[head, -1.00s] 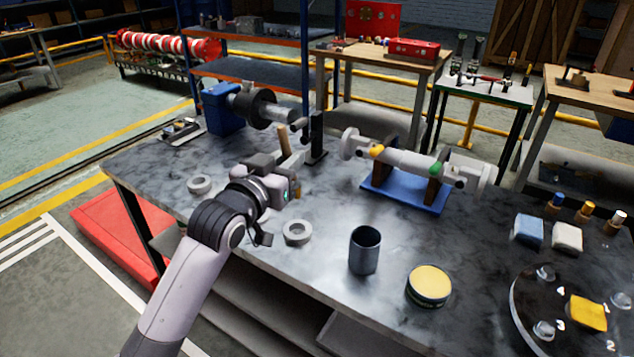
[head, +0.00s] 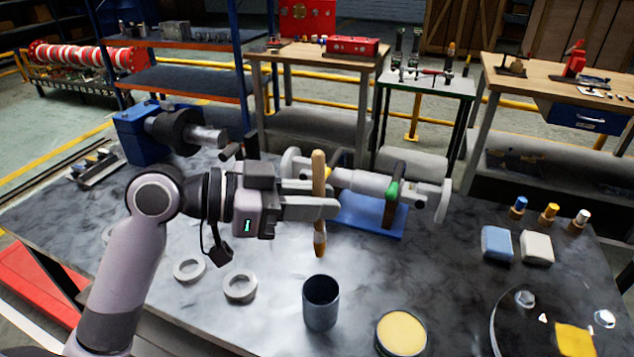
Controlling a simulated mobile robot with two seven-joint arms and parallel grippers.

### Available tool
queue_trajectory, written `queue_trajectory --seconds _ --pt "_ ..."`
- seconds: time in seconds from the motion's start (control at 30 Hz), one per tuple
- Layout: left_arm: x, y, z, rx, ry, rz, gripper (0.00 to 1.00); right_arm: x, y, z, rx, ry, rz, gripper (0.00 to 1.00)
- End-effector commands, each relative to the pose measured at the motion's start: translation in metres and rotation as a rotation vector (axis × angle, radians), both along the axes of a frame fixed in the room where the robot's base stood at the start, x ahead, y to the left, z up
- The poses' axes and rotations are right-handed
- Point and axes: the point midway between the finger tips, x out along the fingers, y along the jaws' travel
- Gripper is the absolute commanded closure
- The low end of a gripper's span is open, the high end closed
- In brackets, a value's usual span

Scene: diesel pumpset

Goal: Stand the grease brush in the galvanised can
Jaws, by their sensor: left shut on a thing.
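The grease brush (head: 319,172) has a wooden handle and tan bristles and hangs upright, bristles down. My left gripper (head: 318,206) is shut on it around the lower handle. The galvanised can (head: 321,305) is a dark grey open cylinder standing on the bench, and it looks empty as far as its mouth shows. The brush tip is above the can's rim in the picture, apart from it. The can is not touched by the gripper. My right gripper is out of view.
A yellow-topped tin (head: 402,333) stands right of the can. Two grey rings (head: 240,286) lie left of it. A shaft on a blue stand (head: 368,214) is behind the brush. Blue and white blocks (head: 497,244) and a round dark tray (head: 515,336) are at the right.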

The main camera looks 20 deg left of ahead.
Motion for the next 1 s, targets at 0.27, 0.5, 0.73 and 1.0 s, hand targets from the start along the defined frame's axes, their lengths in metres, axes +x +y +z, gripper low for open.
queue_trajectory --seconds 0.27,0.5,0.73,1.0 --pt "-0.017 -0.003 0.002 0.012 0.007 -0.077 1.0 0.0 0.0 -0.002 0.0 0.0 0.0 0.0" --pt "-0.017 -0.003 -0.008 0.011 0.007 -0.077 1.0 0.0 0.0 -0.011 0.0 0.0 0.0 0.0" --pt "-0.017 -0.003 -0.027 0.011 0.009 -0.077 1.0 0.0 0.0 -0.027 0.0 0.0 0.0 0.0" --pt "-0.017 -0.003 -0.048 0.01 0.01 -0.075 1.0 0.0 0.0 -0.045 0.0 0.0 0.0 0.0"
